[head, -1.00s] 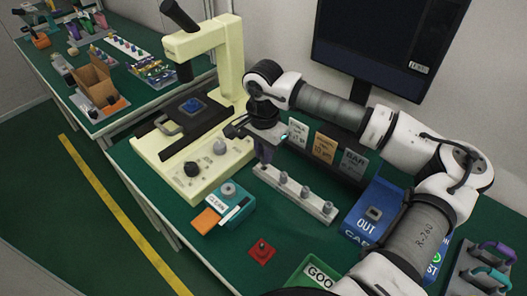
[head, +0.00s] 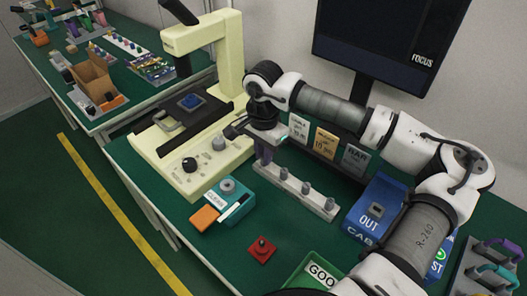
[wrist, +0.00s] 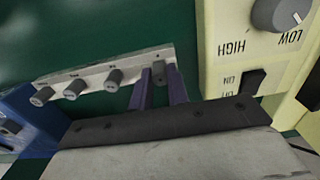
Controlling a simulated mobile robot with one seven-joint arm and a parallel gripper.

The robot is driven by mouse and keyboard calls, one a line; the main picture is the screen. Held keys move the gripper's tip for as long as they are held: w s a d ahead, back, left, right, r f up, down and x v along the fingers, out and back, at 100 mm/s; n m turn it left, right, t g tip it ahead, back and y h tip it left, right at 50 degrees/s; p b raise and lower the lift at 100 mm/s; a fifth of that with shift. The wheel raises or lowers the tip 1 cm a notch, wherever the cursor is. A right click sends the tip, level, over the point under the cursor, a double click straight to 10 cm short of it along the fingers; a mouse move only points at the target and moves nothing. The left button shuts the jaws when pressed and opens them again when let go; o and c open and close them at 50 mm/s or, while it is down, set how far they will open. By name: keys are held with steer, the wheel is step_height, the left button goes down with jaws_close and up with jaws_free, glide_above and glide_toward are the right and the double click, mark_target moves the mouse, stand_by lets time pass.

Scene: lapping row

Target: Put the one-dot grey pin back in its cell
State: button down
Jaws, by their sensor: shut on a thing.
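A long light-grey rack (head: 318,206) stands on the green bench. Three grey pins (head: 306,188) stand upright along it; they also show in the wrist view (wrist: 114,80). My gripper (head: 263,160) points down over the rack's left end, which is the right end in the wrist view. There its two purple fingers (wrist: 160,90) are shut on a grey pin (wrist: 158,76), partly hidden between them. The pin is at the end cell; I cannot tell how deep it sits. A small dark mark shows on the rack beside this cell, too small to count surely.
A cream machine (head: 190,170) with knobs stands left of the gripper. A teal box (head: 230,198) and a red block with a peg (head: 262,248) are in front. A green tray (head: 312,270) is in front.

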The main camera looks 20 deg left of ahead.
steer(key=shift+f, duration=0.3)
steer(key=c, duration=1.3)
jaws_free()
step_height(320, 180, up, 14)
steer(key=shift+b, duration=0.8)
steer(key=shift+f, duration=0.1)
